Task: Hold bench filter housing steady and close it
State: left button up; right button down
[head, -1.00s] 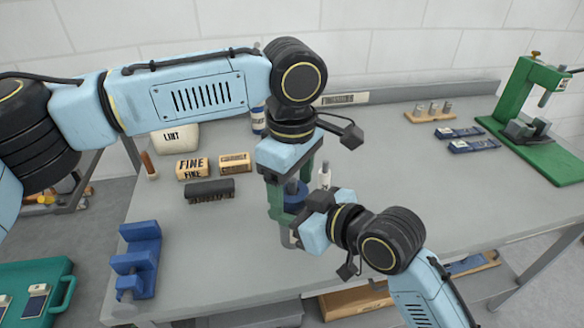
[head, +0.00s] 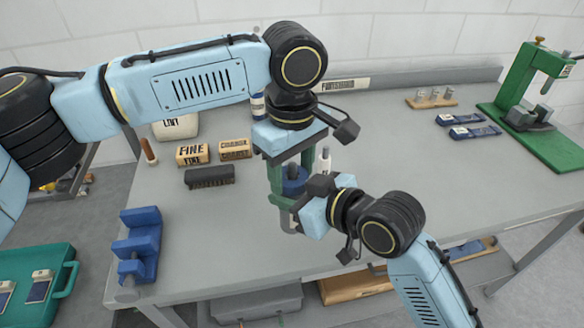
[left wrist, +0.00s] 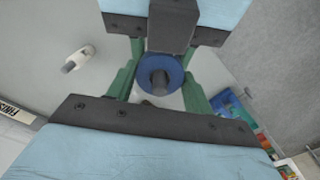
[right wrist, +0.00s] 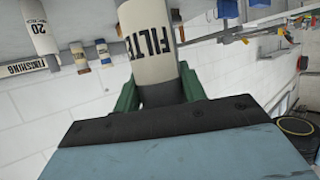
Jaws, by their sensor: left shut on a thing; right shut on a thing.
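The bench filter housing stands upright near the middle of the bench. Its blue cap (head: 293,187) shows in the head view, and from above in the left wrist view (left wrist: 160,73) with a dark centre knob. Its pale body, lettered "FILTE…" in the right wrist view (right wrist: 152,45), shows below the cap. My left gripper (head: 291,176) comes from above, its green fingers shut around the blue cap. My right gripper (head: 287,206) comes from the right, low down, shut on the pale body. The seam between cap and body is hidden by my fingers.
A small white bottle (head: 324,160) stands close behind the housing. Labelled blocks (head: 192,154) and a dark brush (head: 209,177) lie to the left, with a blue vise-like fixture (head: 138,245) nearer. A green press (head: 540,100) stands far right.

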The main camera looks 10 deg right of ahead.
pick_arm(q)
jog(key=m, duration=0.3)
jog(key=o, duration=1.1)
jog(key=shift+r, duration=0.15)
jog(key=shift+r, duration=2.15)
jog(key=shift+c, duration=0.4)
